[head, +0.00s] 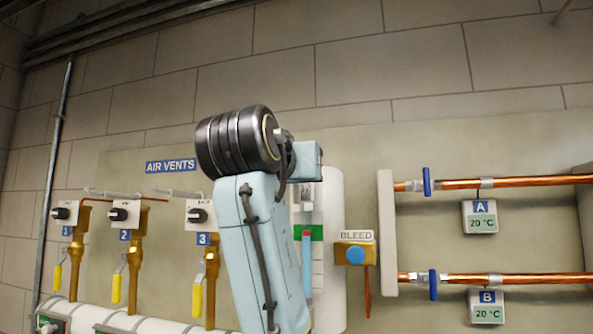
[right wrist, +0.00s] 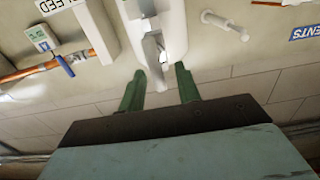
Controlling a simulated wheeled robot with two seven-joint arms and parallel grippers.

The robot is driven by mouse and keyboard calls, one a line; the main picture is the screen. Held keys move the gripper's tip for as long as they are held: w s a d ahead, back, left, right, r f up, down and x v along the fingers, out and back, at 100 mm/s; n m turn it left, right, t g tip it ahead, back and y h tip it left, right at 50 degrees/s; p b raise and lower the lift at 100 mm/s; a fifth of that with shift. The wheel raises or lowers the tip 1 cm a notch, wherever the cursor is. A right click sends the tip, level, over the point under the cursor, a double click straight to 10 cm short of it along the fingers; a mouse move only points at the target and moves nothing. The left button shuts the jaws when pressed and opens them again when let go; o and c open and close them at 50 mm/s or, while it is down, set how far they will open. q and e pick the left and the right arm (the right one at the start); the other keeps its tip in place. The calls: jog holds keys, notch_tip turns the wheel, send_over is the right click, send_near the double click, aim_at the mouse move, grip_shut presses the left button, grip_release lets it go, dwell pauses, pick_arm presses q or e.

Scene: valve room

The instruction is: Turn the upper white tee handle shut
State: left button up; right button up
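In the right wrist view, a white tee-like handle (right wrist: 152,48) hangs in front of the white column, close to the left fingertip. My right gripper (right wrist: 161,70) is open, its two green fingers apart. The handle's end lies between or just beyond the fingertips; I cannot tell whether they touch. In the head view, my arm covers the upper part of the white column (head: 333,255) and hides the handle and fingers. A gauge strip (head: 307,262) with green and blue parts shows beside the arm. My left gripper is not in view.
A bleed valve with a blue knob (head: 355,254) sits just right of the column. Copper pipes with blue handles (head: 427,181) run further right. Air vent valves with yellow levers (head: 197,299) stand left. In the wrist view, a white rod (right wrist: 228,25) juts out nearby.

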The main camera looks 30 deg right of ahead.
jog(key=shift+c, duration=0.4)
grip_shut()
jog(key=shift+m, duration=0.3)
jog(key=m+b, duration=0.2)
jog(key=shift+s+d+f+m, duration=0.15)
jog(key=shift+s+m, duration=0.05)
jog(key=shift+m, duration=0.1)
jog(key=m, duration=0.5)
jog(key=f+m, duration=0.1)
jog(key=m, duration=0.3)
jog(key=s+d+m, duration=0.1)
jog(key=m, duration=0.4)
jog(key=shift+s+f+m+b, duration=0.1)
jog(key=shift+f+m+b, duration=0.2)
jog(key=shift+f+b, duration=0.1)
